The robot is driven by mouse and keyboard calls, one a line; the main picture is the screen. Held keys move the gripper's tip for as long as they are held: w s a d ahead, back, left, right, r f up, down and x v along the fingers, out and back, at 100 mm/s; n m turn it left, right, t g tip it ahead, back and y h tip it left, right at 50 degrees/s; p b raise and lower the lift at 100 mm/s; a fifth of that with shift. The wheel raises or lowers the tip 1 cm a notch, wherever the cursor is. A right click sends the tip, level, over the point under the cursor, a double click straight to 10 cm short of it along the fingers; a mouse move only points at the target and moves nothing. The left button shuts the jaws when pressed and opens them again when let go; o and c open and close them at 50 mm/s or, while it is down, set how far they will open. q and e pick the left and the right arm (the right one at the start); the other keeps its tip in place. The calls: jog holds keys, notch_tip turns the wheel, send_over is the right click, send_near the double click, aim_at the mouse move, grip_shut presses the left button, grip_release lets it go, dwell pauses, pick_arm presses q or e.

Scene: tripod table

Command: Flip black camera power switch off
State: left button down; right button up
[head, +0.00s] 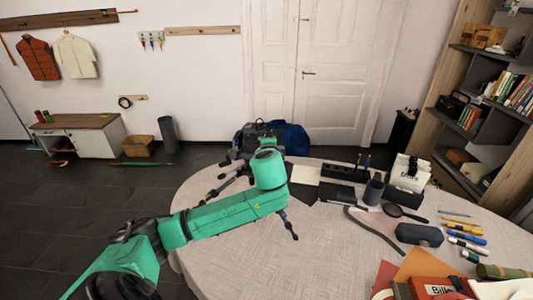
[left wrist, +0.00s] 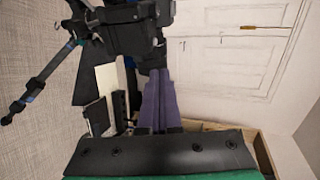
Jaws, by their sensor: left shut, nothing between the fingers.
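The black camera (head: 258,138) stands on a small tripod at the far left edge of the round table, partly hidden behind my green left arm. In the left wrist view the camera body (left wrist: 120,22) fills the upper middle, and one tripod leg (left wrist: 42,80) spreads to the left. My left gripper (left wrist: 158,72) is shut and empty, its purple-grey fingers pointing at the camera. Its tips are close to the lower right of the camera body; I cannot tell whether they touch. The power switch cannot be made out. My right gripper is not in view.
The round table (head: 225,250) holds a black organizer (head: 343,174), a dark cup (head: 373,191), a magnifying glass (head: 405,212), a dark case (head: 419,235), pens and books on its right side. Its front left is clear. A blue bag (head: 292,138) lies behind the camera.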

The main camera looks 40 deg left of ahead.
pick_arm(q)
jog(key=b+v, duration=0.1)
jog(key=v, duration=0.9)
jog(key=shift+b, duration=0.3)
